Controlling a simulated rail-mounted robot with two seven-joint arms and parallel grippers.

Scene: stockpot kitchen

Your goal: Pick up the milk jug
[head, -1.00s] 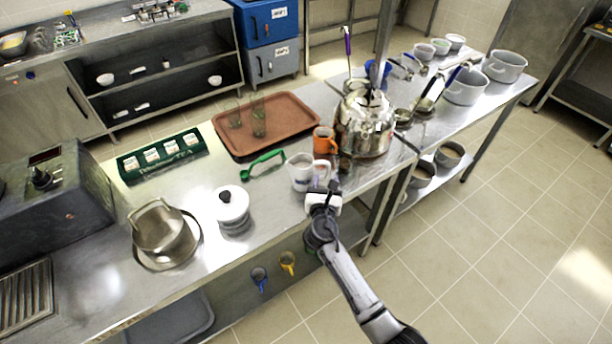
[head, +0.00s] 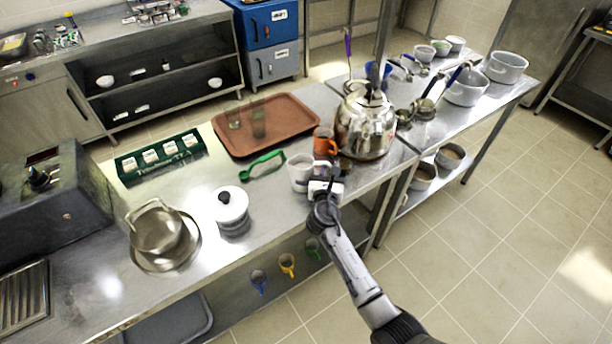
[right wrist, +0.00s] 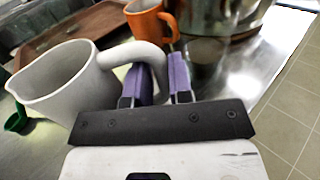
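The milk jug is a white pitcher (head: 299,172) near the front edge of the steel table, upright. In the right wrist view the jug (right wrist: 62,82) is at the left, with its spout to the left and its handle toward my fingers. My right gripper (head: 322,186) is at the handle, on the jug's right side. In the right wrist view its two purple fingers (right wrist: 164,80) are close together on either side of the handle's outer part, with little or no gap. Whether the jug's base touches the table is hard to tell. My left gripper is not in view.
An orange mug (head: 323,140) and a large steel kettle (head: 366,128) stand just behind the jug. A green-handled item (head: 263,165) and a lidded white pot (head: 231,206) are to its left. A brown tray (head: 285,112) with glasses lies behind.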

